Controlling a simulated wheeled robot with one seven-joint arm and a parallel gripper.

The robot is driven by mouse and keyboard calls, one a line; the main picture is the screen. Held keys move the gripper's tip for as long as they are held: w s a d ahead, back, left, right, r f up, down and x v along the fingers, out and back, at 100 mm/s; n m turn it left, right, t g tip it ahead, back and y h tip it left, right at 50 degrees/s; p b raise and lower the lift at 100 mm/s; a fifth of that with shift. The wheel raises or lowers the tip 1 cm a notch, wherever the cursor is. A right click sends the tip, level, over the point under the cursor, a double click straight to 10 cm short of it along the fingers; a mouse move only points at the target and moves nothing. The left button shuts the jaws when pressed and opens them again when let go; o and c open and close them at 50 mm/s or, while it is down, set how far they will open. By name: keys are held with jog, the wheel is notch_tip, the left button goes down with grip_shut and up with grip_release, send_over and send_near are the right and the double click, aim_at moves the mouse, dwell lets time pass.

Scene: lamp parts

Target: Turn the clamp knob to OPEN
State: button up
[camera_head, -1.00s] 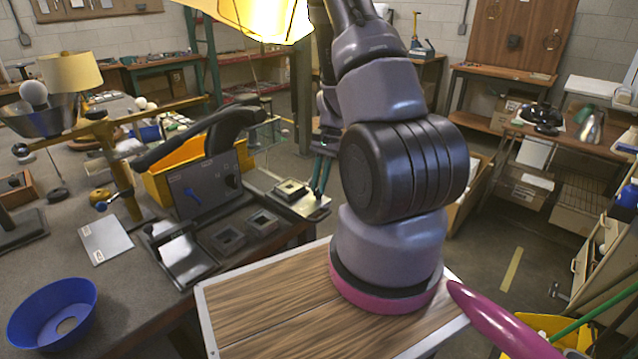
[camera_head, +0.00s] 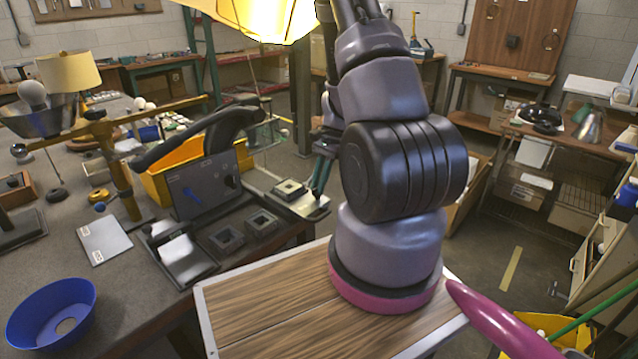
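A dark upright panel (camera_head: 207,188) stands on the bench left of centre. I cannot tell which part is the clamp knob, and no OPEN marking is readable. My gripper (camera_head: 321,190) shows as two thin teal fingers pointing down, partly behind my arm. It appears right of the panel, near a pale plate with a square block (camera_head: 290,188). Whether its fingers are apart is unclear.
A black curved arm-like part (camera_head: 205,132) and a yellow bin (camera_head: 160,185) are beside the panel. A yellow shade (camera_head: 270,15) hangs at the top.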

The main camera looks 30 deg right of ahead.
jog(key=o, duration=0.4)
jog(key=shift+c, duration=0.2)
jog(key=shift+r, duration=0.1)
jog(key=v, duration=1)
jog(key=shift+d+r, duration=0.2)
jog(key=shift+r, duration=0.05)
jog(key=shift+w, duration=0.1)
